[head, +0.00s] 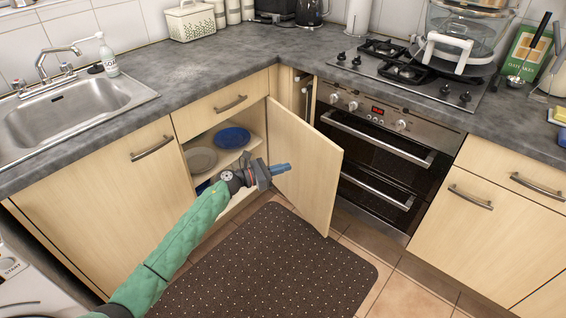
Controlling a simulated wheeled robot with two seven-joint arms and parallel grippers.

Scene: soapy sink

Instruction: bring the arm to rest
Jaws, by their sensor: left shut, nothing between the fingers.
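My left arm, in a green quilted sleeve, reaches up from the lower left. My left gripper (284,169) is shut and empty, pointing right in front of the open cupboard. The cupboard door (304,158) stands swung out to the right, just beyond the fingertips; I cannot tell whether they touch it. My arm and wrist hide part of the cupboard's lower inside. My right gripper is not in view.
A metal sink (72,112) with a tap and a soap bottle (107,58) is at the left. An oven (385,150) stands right of the open door, under a hob with a large pot (462,35). A dark dotted mat (275,265) covers the floor, which is clear.

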